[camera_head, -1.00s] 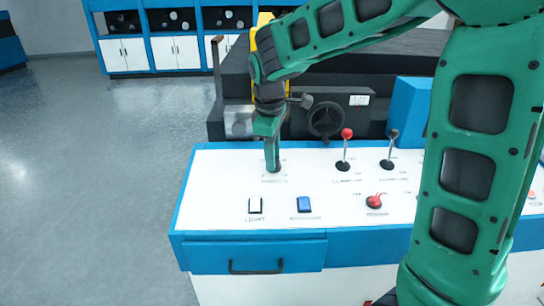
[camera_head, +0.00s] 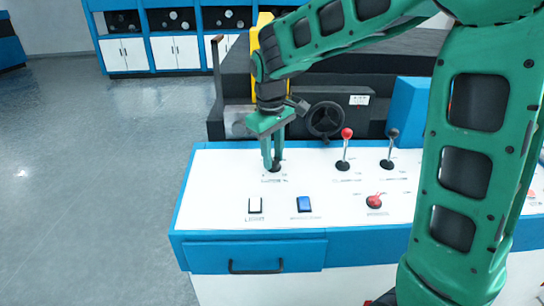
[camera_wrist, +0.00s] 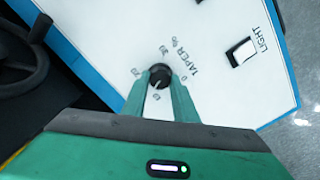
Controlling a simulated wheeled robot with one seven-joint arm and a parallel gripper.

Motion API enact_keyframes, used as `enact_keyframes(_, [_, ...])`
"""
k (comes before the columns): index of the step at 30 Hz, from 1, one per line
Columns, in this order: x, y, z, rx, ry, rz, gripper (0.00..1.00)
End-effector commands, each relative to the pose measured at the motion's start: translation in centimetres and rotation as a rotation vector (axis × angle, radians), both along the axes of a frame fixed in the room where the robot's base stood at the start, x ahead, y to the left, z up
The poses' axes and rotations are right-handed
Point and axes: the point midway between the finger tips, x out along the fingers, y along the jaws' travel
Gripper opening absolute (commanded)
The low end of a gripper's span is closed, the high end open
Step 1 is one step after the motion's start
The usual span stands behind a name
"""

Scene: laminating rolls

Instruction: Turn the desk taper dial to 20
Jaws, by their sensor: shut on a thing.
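The taper dial is a small round black knob (camera_wrist: 159,74) on the white desk panel, with "TAPER %" and scale numbers printed around it in the wrist view. My gripper (camera_wrist: 159,82) points down with its green fingers on opposite sides of the knob, shut on it. In the head view my gripper (camera_head: 272,165) stands at the back left of the desk, and the dark knob (camera_head: 276,165) shows partly between the fingers. I cannot clearly make out which number the dial's pointer faces.
A red-knobbed lever (camera_head: 346,148) and a black-knobbed lever (camera_head: 391,148) stand to the right. A black handwheel (camera_head: 325,119) is behind the desk.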

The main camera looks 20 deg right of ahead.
Motion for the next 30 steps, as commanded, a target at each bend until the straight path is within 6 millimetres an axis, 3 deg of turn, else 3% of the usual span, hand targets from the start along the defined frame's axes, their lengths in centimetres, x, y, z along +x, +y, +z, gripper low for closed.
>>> enact_keyframes(30, [0.2,-0.3,0.19,0.152,-0.056,-0.9,0.04])
